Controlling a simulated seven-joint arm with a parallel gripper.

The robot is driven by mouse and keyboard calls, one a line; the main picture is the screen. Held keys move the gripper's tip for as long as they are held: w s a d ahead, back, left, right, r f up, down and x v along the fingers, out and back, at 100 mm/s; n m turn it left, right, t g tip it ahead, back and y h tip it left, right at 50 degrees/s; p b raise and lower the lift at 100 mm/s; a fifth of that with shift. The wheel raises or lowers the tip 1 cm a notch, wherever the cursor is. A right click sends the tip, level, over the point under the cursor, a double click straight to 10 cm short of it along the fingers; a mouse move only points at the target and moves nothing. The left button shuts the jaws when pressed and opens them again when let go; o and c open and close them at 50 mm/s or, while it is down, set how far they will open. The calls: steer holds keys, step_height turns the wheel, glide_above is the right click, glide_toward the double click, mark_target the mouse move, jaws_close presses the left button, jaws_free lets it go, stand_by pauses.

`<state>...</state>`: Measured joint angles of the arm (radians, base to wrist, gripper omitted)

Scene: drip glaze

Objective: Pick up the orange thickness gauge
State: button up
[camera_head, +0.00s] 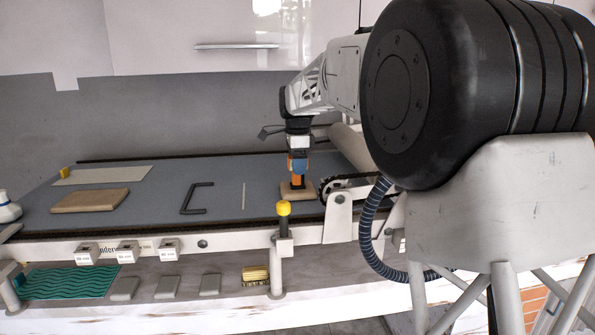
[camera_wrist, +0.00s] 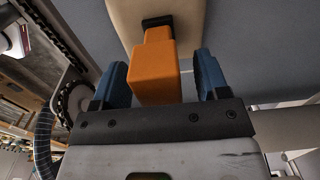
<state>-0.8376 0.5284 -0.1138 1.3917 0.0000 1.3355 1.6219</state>
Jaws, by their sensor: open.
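The orange thickness gauge (camera_wrist: 155,72) has a blocky orange body and a dark end that meets a tan slab in the wrist view. In the head view the gauge (camera_head: 298,181) stands roughly upright on the tan slab (camera_head: 308,192), near the right end of the grey bed. My gripper (camera_wrist: 160,74) is open, with its blue fingers on either side of the orange body. A gap shows on both sides. In the head view my gripper (camera_head: 299,166) points down over the gauge and hides its upper part.
A yellow-topped post (camera_head: 283,209) stands in front of the slab. A chain and sprocket (camera_head: 345,187) and a pale roller lie close at right.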

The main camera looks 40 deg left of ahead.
steer(key=shift+f, duration=0.5)
steer(key=c, duration=1.1)
steer(key=shift+r, duration=0.1)
steer(key=shift+r, duration=4.95)
